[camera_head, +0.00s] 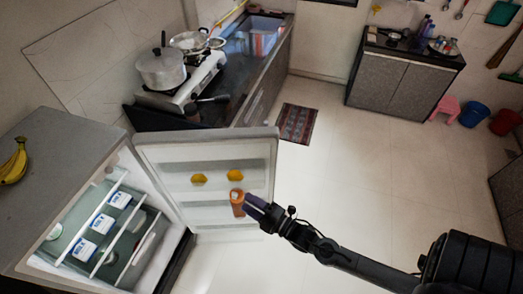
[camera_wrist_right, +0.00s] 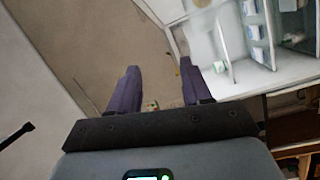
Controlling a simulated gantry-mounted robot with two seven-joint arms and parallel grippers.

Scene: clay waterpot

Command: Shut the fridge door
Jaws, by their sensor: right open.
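The fridge (camera_head: 150,237) stands at the lower left of the head view. Its door (camera_head: 207,217) is wide open to the right, with the inner shelves facing me. Two yellow items and an orange-brown bottle (camera_head: 237,203) sit on the door shelves. My right gripper (camera_head: 254,204) overlaps the door's inner side near its free edge, beside the bottle. I cannot tell whether it touches either. In the right wrist view, its two purple fingers (camera_wrist_right: 159,80) are spread with nothing held between them, and the fridge interior (camera_wrist_right: 238,45) shows at the upper right. My left gripper is not in view.
White containers with blue labels (camera_head: 101,223) stand on the fridge shelves. Bananas (camera_head: 14,163) lie on the fridge top. A counter with a stove and pot (camera_head: 162,70) stands behind the door. The floor (camera_head: 345,180) to the right is largely clear.

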